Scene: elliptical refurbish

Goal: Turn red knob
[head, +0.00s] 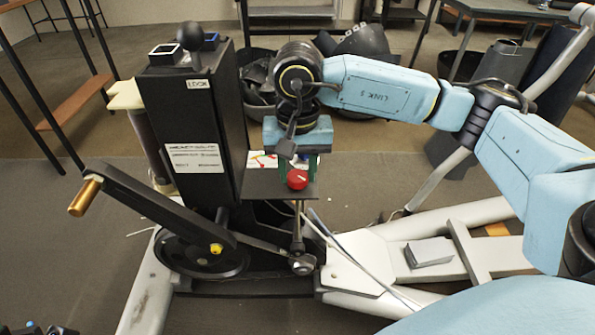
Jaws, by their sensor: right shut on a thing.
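The red knob (297,180) is a small round cap with a pale mark on top. It sits at the front edge of a dark shelf on the elliptical's black upright (190,120). My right gripper (291,160) points down at the knob from above and is shut on it. One grey finger shows just above the knob; the other finger is mostly hidden, so the exact contact is hard to see. Dark bluish parts at the bottom left edge may belong to my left gripper (40,329), too cut off to tell its state.
A metal rod (298,230) runs below the shelf. A grey block (429,252) lies on the white frame (385,255). Dark bins stand behind. Floor at the left is open.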

